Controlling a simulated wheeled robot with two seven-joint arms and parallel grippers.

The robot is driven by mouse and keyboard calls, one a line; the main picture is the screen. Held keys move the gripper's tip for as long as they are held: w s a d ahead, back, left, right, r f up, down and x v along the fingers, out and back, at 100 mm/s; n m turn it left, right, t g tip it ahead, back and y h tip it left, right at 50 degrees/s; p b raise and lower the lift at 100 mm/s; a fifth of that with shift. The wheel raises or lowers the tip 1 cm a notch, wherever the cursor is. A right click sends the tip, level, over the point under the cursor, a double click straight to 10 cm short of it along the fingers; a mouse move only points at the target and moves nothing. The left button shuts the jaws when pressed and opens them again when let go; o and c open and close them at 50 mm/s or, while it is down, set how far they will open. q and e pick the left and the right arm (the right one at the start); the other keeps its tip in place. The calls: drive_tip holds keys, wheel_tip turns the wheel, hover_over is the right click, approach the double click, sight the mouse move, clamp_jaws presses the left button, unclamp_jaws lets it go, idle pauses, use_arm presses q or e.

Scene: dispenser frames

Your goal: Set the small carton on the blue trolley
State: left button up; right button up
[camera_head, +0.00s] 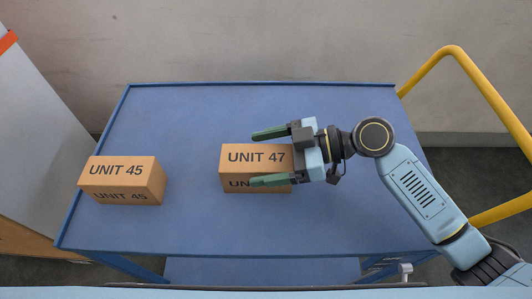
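A small tan carton marked UNIT 47 (235,170) sits upright on the top of the blue trolley (330,215), near its middle. Another tan carton, marked UNIT 45 (125,172), sits on the trolley's left side. My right gripper (254,158) comes in from the right with its green fingers spread apart around the UNIT 47 carton. One finger is past the carton's back edge with a gap, and the other crosses its front face, hiding part of the label. Whether the front finger touches the carton is unclear. My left gripper is not in view.
The trolley's yellow handle (485,95) rises on the right, behind my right arm. A pale wall (250,40) stands behind the trolley. A pale panel (30,130) stands at the left. The trolley top is clear between the cartons and along the back.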

drive_tip(key=shift+r, duration=0.1)
drive_tip(key=v, duration=0.7)
drive_tip(key=shift+d, duration=0.25)
drive_tip(key=shift+r, duration=0.1)
